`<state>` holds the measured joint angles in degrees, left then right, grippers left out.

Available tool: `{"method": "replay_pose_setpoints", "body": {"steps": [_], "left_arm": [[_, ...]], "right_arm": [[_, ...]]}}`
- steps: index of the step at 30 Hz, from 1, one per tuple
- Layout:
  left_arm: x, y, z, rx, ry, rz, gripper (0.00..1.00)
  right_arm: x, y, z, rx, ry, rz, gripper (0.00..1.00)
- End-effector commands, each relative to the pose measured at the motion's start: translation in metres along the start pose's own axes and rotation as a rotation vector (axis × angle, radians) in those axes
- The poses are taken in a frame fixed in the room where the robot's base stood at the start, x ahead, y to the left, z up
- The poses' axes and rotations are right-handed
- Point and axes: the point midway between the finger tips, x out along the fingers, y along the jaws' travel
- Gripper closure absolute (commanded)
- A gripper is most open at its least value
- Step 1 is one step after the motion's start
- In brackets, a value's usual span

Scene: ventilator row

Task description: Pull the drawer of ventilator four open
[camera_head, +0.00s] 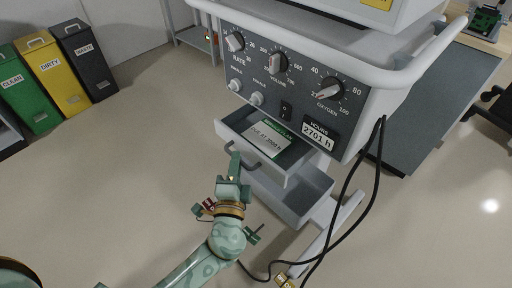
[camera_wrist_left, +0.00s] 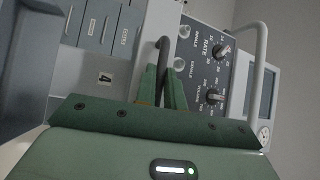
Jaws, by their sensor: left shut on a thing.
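The ventilator (camera_head: 262,90) has a dark panel with rate, volume and oxygen knobs, and its hours label reads 2701 h. Its drawer (camera_head: 270,172) stands open below the panel, with a green and white card (camera_head: 267,139) lying inside. My left gripper (camera_head: 234,165) is at the drawer front, shut on the dark bar handle (camera_wrist_left: 163,50). In the left wrist view, the green fingers (camera_wrist_left: 162,88) close around the handle's end, and a label with a 4 (camera_wrist_left: 105,77) shows to the left. My right gripper is out of view.
A grey lower tray (camera_head: 308,197) and the stand's legs are below the drawer. Black cables (camera_head: 347,190) hang at the right and reach the floor. Green, yellow and black bins (camera_head: 70,75) stand at upper left. The floor at left is clear.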

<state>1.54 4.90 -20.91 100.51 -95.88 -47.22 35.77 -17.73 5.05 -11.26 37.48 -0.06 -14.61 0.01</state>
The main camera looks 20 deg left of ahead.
Motion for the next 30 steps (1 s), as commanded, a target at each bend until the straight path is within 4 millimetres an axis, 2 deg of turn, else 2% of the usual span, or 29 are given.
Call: {"method": "replay_pose_setpoints", "body": {"steps": [1,5,15,16,18,26,30], "left_arm": [[-0.009,0.001,0.008,0.003,0.0,0.006,1.0],[-0.022,-0.003,0.018,0.002,0.0,0.006,1.0],[-0.025,-0.005,0.02,0.0,0.0,0.005,1.0],[-0.025,-0.005,0.02,-0.001,0.0,0.005,0.87],[-0.025,-0.005,0.02,-0.001,0.0,0.005,0.68],[-0.024,-0.006,0.02,-0.001,0.0,0.002,0.68],[-0.033,-0.005,0.02,0.0,0.0,0.004,0.68]], "right_arm": [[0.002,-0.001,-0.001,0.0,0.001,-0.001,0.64],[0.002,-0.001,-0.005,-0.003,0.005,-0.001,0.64],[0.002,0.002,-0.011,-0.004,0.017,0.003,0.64],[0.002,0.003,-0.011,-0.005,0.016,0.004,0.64],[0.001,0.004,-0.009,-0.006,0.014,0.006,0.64],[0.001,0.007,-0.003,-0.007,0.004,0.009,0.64],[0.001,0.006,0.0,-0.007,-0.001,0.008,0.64]]}}
